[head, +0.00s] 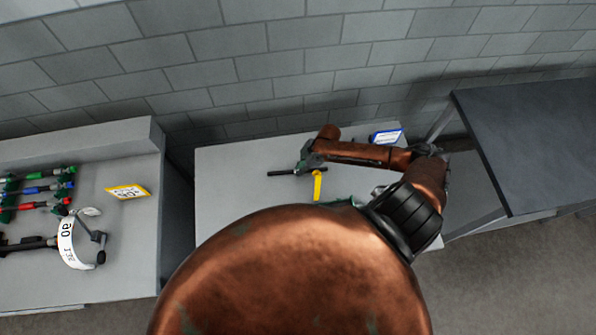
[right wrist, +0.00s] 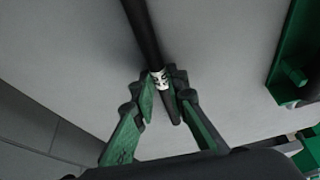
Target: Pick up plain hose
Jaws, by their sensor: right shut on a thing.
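The plain hose (right wrist: 143,30) is a thin black tube with a white printed band, seen in the right wrist view. In the head view the hose (head: 282,173) is a short dark bar over the light table. My right gripper (right wrist: 160,92) is shut on the hose close to the white band, with a green-lined finger on each side. In the head view my right gripper (head: 305,167) is small and partly hidden by its own arm. I cannot tell whether the hose touches the table. My left gripper is not in view.
The hose is over a light table (head: 235,209). A yellow piece (head: 317,186) is beside the gripper, and a blue-white sign (head: 386,136) stands behind. The left bench (head: 130,240) holds colored tools (head: 40,189) and a yellow sign (head: 127,191). A dark table (head: 530,130) stands right.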

